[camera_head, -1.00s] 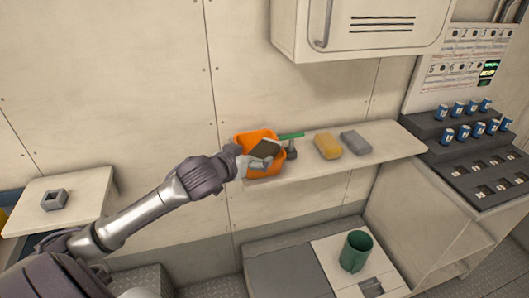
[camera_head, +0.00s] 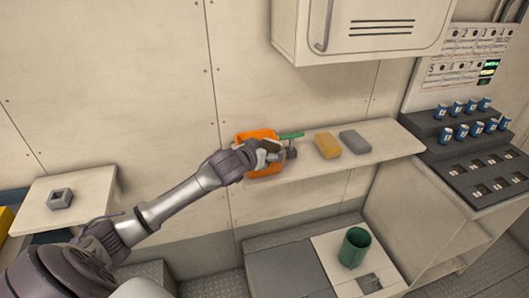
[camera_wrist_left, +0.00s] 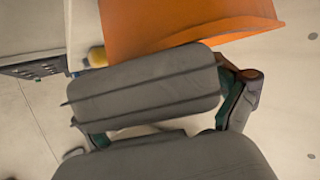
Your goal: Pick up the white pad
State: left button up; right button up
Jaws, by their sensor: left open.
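A small pale-edged slab (camera_head: 270,146) shows at the front of the orange bin, partly hidden behind my left gripper (camera_head: 275,155). It may be the white pad, but it is too small and covered to be sure. My left gripper is open at the bin. In the left wrist view a shaded grey slab (camera_wrist_left: 145,90) lies across the space between the dark finger links; I cannot tell whether it is the pad or part of the gripper. The orange bin (camera_head: 245,136) also shows at the top of the wrist view (camera_wrist_left: 180,22). My right gripper is out of view.
The shelf (camera_head: 385,148) carries the bin, a green-handled tool (camera_head: 291,136), a yellow block (camera_head: 327,145) and a grey block (camera_head: 354,142). A cabinet (camera_head: 360,30) hangs above. A green cup (camera_head: 355,247) stands below. Blue cans stand at right.

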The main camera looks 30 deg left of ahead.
aim_at(267, 147)
pick_arm(q)
jog(key=c, duration=1.1)
jog(key=shift+a+r, duration=0.1)
jog(key=shift+r, duration=0.4)
notch_tip(267, 147, up, 3)
jog(key=shift+f+b, duration=0.1)
jog(key=shift+b, duration=0.5)
jog(key=d+r, duration=0.2)
jog(key=d, duration=0.2)
jog(key=d+r+b, duration=0.1)
jog(key=d+r, duration=0.2)
jog(key=d, duration=0.1)
jog(key=w+d+r+b, duration=0.1)
jog(key=d+r, duration=0.1)
jog(key=d, duration=0.1)
jog(key=shift+w+d+r, duration=0.1)
jog(key=shift+d+r, duration=0.05)
jog(key=shift+d, duration=0.25)
